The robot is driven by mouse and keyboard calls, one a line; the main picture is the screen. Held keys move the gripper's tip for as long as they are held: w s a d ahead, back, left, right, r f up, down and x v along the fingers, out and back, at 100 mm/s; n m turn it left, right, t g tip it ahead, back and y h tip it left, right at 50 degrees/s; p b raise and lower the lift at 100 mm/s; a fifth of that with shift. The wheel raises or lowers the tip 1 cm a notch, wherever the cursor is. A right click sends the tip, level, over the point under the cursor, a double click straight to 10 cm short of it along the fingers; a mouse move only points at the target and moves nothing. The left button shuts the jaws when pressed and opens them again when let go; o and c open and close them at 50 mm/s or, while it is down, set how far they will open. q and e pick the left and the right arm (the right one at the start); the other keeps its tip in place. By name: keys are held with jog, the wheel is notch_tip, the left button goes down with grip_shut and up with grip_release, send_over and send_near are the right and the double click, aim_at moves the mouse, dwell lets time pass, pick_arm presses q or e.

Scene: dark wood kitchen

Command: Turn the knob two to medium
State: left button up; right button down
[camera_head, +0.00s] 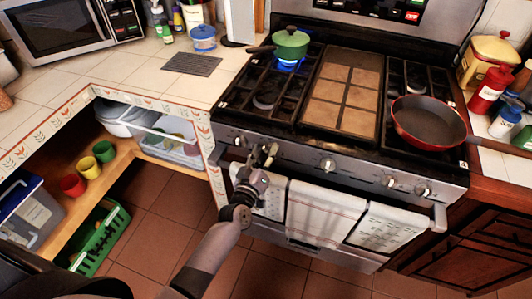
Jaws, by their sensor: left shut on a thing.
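The stove (285,127) has a row of knobs along its silver front panel. The leftmost knob (240,141) shows just left of my gripper, and a middle knob (327,165) shows to its right. Two more knobs, including this one (389,181), sit farther right. My left gripper (265,153) is at the panel, shut on the second knob from the left. That knob is mostly hidden by the fingers, so its setting cannot be read. My right gripper is not in view.
A green pot (290,44) stands over a blue flame at the back left burner. A red pan (428,122) sits on the right burners, handle out to the right. Towels (325,212) hang on the oven handle below the knobs. Open shelves are at left.

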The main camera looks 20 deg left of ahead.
pick_arm(q)
jog(key=n, duration=0.2)
jog(key=n+b, duration=0.1)
jog(key=n, duration=0.2)
jog(key=shift+a+f+n, duration=0.15)
jog(key=shift+f+n, duration=0.05)
jog(key=shift+n, duration=0.1)
jog(key=n+b, duration=0.1)
jog(key=n, duration=0.3)
jog(key=shift+f+n, duration=0.15)
jog(key=shift+n, duration=0.25)
jog(key=o, duration=1.1)
jog(key=shift+c, duration=0.2)
